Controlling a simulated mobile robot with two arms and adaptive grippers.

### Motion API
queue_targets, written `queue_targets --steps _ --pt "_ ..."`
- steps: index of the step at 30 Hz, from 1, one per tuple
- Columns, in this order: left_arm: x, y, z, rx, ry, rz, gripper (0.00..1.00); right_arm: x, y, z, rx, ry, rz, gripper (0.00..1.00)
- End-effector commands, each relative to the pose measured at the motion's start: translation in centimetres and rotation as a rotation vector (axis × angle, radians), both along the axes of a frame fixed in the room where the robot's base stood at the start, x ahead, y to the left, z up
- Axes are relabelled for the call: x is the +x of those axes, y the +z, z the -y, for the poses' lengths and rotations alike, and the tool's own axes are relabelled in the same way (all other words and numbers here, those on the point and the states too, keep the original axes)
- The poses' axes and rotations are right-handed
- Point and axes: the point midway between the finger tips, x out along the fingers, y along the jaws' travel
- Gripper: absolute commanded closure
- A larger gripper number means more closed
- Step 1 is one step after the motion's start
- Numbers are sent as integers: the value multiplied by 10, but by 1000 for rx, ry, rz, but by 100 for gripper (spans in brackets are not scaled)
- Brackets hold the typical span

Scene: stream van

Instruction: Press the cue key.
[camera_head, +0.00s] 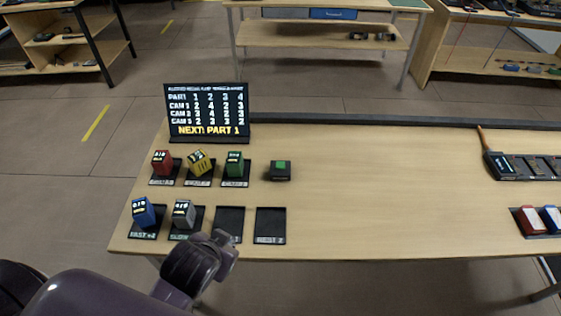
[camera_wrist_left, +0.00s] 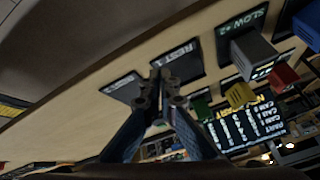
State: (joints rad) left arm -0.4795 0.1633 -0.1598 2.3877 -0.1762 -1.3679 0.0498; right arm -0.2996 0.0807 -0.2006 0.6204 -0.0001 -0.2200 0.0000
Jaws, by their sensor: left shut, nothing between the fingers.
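A small black box with a green button on top (camera_head: 281,170), which looks like the cue key, sits on the table right of the back row of cubes. My left gripper (camera_head: 226,240) is at the table's front edge, by the front row of pads, nearer to me and left of the key. In the left wrist view its fingers (camera_wrist_left: 161,78) are shut together and empty, with the REST 1 pad (camera_wrist_left: 178,65) beyond them. The gripper and key are well apart. My right gripper is in neither view.
A black board (camera_head: 207,111) with a number table reads "NEXT: PART 1". Red (camera_head: 161,161), yellow (camera_head: 199,162), green (camera_head: 235,163), blue (camera_head: 143,211) and grey (camera_head: 184,213) blocks stand on pads. The REST 2 pad (camera_head: 270,225) is empty. The table's middle is clear.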

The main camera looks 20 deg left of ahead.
Motion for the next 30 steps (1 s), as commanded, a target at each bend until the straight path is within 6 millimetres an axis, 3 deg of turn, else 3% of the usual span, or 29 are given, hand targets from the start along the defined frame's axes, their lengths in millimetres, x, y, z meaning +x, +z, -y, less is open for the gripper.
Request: queue_targets --steps 1,7,14,17,22,26,30 --pt "23 12 -7 40 -3 74 100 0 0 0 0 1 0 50" --pt "106 65 -25 201 -42 368 100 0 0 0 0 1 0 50" --pt "185 148 -16 398 -172 716 100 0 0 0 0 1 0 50" --pt "211 187 1 490 -264 866 100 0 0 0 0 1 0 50" --pt "243 244 48 661 -489 1104 100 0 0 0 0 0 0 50" --pt "257 267 91 791 -704 1236 100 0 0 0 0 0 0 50" --pt "265 268 136 933 -975 1313 100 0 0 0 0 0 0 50"
